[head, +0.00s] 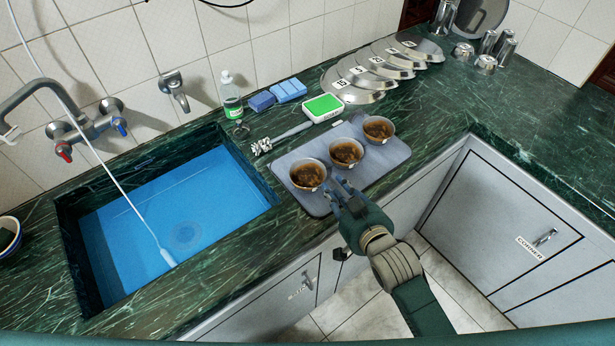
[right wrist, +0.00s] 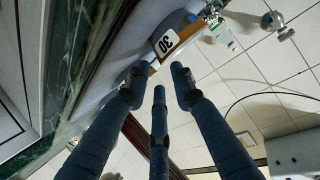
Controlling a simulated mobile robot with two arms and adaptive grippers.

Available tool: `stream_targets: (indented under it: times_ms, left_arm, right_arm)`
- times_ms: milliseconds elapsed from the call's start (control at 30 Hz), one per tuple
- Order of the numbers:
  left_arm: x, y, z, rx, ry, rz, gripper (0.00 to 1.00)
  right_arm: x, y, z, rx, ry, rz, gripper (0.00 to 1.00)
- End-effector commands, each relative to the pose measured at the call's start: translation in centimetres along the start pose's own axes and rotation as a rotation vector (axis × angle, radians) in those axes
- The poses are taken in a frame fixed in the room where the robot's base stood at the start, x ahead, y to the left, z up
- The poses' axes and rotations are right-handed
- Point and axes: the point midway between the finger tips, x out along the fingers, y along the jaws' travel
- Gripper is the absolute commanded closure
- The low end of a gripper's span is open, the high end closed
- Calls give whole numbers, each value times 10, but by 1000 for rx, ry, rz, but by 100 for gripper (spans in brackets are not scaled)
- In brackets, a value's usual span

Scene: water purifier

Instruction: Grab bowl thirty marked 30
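In the right wrist view a white label reading 30 (right wrist: 166,43) shows just beyond the spread, empty fingers (right wrist: 157,77). I cannot tell for certain which bowl in the head view carries it. My left gripper is not in view.
A sink (head: 185,225) with blue water lies left of the tray. A brush (head: 285,138), a green-topped box (head: 323,107), blue sponges (head: 288,90), a soap bottle (head: 231,97) and several numbered metal plates (head: 375,66) stand behind. The counter right of the tray is clear.

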Motion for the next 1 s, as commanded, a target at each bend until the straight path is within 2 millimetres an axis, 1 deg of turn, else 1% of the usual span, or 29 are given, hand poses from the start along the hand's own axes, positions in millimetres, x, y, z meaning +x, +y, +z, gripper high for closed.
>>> stream_targets:
  times_ms: [33, 267, 433, 533, 667, 867, 1000]
  left_arm:
    - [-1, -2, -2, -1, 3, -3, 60]
    - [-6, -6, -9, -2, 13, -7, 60]
    - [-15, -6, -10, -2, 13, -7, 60]
    - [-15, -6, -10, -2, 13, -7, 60]
    - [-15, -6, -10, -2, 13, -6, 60]
    - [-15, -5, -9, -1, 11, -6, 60]
    - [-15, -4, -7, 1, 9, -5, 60]
  right_arm:
    - [7, 0, -1, 0, 0, 0, 76]
    - [24, 0, -4, 0, 1, 0, 76]
    - [48, -1, -6, -1, -1, 1, 76]
    - [60, -1, -4, 0, -1, 0, 76]
    - [67, 0, -3, -1, -1, 1, 76]
    - [67, 0, -3, 0, -1, 0, 76]
    - [67, 0, -3, 0, -1, 1, 100]
